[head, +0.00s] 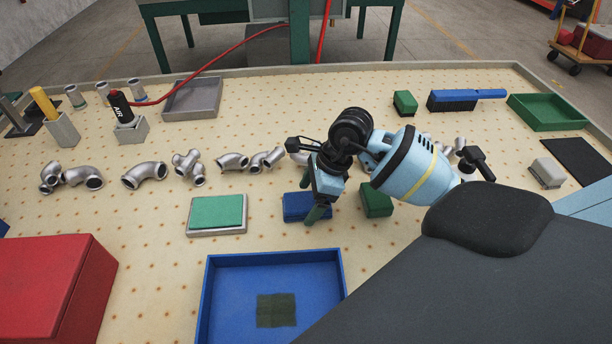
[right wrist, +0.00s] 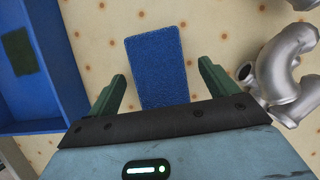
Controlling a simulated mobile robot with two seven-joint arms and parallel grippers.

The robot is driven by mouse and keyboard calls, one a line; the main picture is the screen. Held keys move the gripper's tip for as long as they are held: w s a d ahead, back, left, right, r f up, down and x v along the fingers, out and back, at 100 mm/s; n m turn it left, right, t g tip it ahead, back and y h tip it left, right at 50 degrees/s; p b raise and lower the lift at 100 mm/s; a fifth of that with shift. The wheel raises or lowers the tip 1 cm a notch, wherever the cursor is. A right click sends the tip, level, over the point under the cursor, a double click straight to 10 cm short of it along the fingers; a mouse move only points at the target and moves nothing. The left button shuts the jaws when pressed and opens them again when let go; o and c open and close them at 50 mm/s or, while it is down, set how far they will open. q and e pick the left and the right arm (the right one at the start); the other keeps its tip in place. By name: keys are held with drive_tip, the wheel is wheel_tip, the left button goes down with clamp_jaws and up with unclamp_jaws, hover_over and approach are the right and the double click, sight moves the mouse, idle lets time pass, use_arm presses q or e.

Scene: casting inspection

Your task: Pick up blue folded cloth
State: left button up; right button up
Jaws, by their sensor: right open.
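The blue folded cloth (head: 294,206) lies flat on the dotted table in the middle of the head view, partly hidden by my right gripper (head: 315,198). In the right wrist view the cloth (right wrist: 157,58) is a textured blue rectangle reaching down behind the edge of the gripper body. My right gripper (right wrist: 161,78) is open, with one green finger on each side of the cloth's near end. No contact between the fingers and the cloth shows. My left gripper is not in view.
A green block (head: 377,200) lies just right of the cloth. A teal pad on a grey tray (head: 217,232) lies to the left. A blue tray (head: 214,285) stands in front, beside a red box (head: 50,290). Metal pipe elbows (head: 145,175) line the table behind.

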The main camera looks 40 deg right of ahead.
drive_tip(key=shift+f, duration=0.2)
idle(0.5)
drive_tip(key=shift+c, duration=0.3)
drive_tip(key=c, duration=1)
